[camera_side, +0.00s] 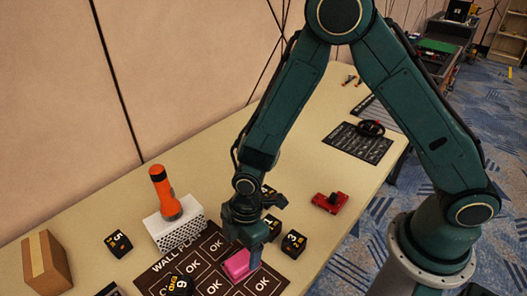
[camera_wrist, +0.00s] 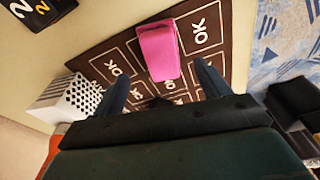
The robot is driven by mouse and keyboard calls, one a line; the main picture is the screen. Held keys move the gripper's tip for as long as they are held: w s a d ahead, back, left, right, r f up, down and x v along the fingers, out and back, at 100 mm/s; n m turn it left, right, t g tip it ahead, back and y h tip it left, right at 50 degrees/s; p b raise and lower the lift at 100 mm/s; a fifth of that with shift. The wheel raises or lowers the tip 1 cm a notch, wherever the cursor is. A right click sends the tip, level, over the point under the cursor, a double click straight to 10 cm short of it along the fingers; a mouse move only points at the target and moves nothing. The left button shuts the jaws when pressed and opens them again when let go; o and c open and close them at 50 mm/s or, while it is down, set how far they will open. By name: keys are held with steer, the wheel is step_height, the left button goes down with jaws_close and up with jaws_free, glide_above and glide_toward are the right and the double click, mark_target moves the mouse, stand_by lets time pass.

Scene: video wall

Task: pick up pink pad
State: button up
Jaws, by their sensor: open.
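The pink pad (camera_side: 237,264) is a small bright pink block lying on the dark brown mat (camera_side: 211,275) printed with OK squares. It also shows in the wrist view (camera_wrist: 159,52), upper middle, ahead of my fingertips. My gripper (camera_side: 256,249) points down over the mat, right beside the pad in the side view. In the wrist view my gripper (camera_wrist: 163,80) has its two fingers apart, one on each side of the pad's near end. Nothing is held. From the side view I cannot tell the exact height of the fingertips.
A white perforated block (camera_side: 174,228) with an orange flashlight (camera_side: 164,193) stands left of the mat. Black numbered cubes stand close by, one (camera_side: 293,243) right of my gripper and one (camera_side: 181,285) on the mat. A red object (camera_side: 329,201) lies farther right. A cardboard box (camera_side: 46,262) is far left.

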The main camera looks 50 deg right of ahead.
mark_target(242, 259)
steer(key=shift+f, duration=0.1)
steer(key=shift+s+a+f, duration=0.1)
steer(key=shift+a+f, duration=0.05)
steer(key=shift+f, duration=1.15)
steer(key=shift+a+f, duration=0.15)
steer(key=shift+f, duration=1.1)
steer(key=shift+c, duration=0.2)
steer(key=c, duration=1)
